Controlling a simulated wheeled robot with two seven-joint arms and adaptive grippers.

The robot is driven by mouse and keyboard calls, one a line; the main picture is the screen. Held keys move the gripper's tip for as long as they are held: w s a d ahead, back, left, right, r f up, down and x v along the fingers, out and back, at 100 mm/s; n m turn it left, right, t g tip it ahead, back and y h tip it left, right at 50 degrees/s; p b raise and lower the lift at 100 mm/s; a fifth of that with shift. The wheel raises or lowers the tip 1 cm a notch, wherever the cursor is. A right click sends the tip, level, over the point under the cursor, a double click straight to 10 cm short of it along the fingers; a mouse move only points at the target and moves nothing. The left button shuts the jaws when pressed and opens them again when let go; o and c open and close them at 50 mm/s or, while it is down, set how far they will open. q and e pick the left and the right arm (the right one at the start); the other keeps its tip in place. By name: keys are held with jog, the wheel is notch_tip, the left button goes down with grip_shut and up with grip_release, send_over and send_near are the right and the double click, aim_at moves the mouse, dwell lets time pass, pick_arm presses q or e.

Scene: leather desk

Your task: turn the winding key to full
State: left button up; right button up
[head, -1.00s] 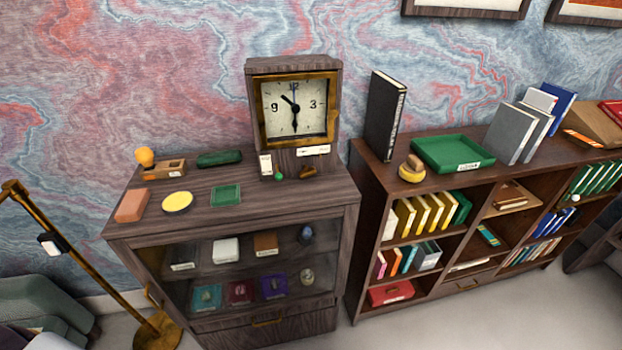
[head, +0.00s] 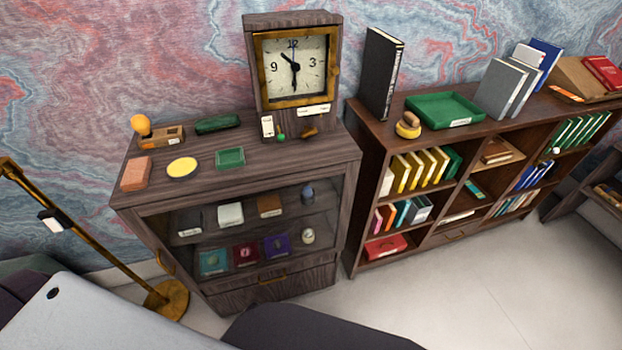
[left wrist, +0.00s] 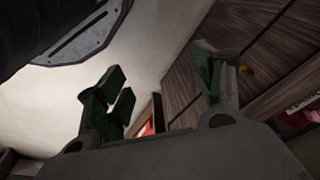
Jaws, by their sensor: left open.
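The wooden clock (head: 295,68) with a brass-framed square dial stands on the cabinet top at the back in the head view. A small brown piece (head: 309,131), which looks like the winding key, sits on the clock's base at front right. It is too small to tell how far it is turned. A green knob (head: 281,136) and a white tag with a dark mark (head: 267,126) are left of it. My left gripper (left wrist: 160,95) shows in the left wrist view, its fingers apart with nothing between them. The key is not recognisable there. My right gripper is in neither view.
A brass lamp stand (head: 90,240) rises at left. A bookcase (head: 362,170) stands at right.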

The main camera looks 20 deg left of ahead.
pick_arm(q)
jog(key=w+d+r+n+t+y, duration=0.1)
jog(key=w+r, duration=0.4)
jog(key=r, duration=0.7)
jog(key=w+r+t, duration=0.1)
jog(key=w+r, duration=0.3)
jog(key=r, duration=0.7)
jog(key=n+t+y, duration=0.9)
jog(key=n+t, duration=0.2)
send_near(310, 133)
jog(key=v, duration=0.5)
jog(key=shift+w+p, duration=0.2)
jog(key=shift+p, duration=0.15)
jog(key=shift+w+a, duration=0.1)
jog(key=p+x, duration=0.4)
jog(key=x, duration=0.7)
jog(key=shift+a+r, duration=0.1)
jog(key=shift+a, duration=0.1)
jog(key=shift+p+x, duration=0.5)
jog(key=shift+x, duration=0.7)
